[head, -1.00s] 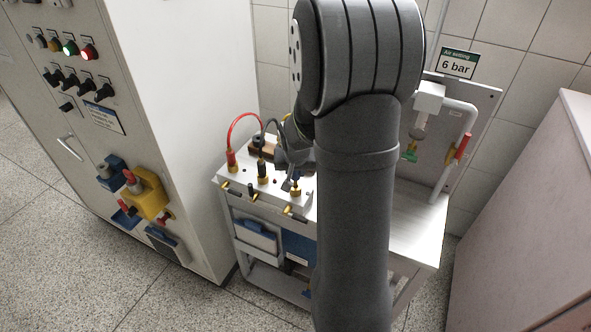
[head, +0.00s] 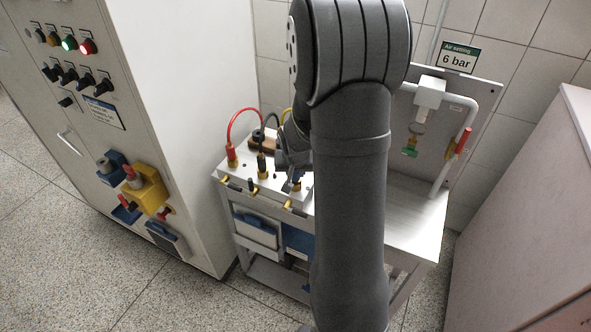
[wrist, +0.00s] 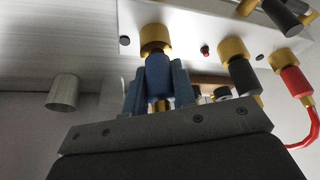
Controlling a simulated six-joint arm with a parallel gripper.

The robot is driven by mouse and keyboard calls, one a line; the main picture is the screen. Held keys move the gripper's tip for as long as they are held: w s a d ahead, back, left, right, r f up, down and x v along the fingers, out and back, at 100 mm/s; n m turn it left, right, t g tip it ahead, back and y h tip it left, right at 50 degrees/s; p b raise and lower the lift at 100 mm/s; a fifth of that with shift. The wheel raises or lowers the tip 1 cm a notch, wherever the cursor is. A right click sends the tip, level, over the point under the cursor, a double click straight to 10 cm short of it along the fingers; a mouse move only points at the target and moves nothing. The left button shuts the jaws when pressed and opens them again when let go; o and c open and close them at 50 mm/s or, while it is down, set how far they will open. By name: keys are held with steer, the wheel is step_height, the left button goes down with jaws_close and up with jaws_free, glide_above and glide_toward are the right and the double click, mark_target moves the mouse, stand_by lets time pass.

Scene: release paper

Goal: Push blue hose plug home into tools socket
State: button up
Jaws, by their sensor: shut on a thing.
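The blue hose plug (wrist: 158,75) is held between the two fingers of my gripper (wrist: 157,84) in the wrist view. Its front end meets a brass socket (wrist: 155,40) on the white block (wrist: 195,32) in line with it. How deep the plug sits cannot be told. In the head view my gripper (head: 291,178) is at the right part of the block, and my arm hides most of it and the plug there.
A black plug (wrist: 238,76) and a red plug (wrist: 292,82) sit in neighbouring brass sockets. A red hose (head: 231,128) and a black hose arch above the block. The bench top (head: 415,212) to the right is clear. A cabinet (head: 190,100) stands close on the left.

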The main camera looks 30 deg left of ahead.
steer(key=shift+f, duration=0.2)
steer(key=o, duration=1.1)
steer(key=shift+c, duration=0.2)
steer(key=v, duration=1.7)
steer(key=shift+s, duration=0.1)
steer(key=x, duration=1.7)
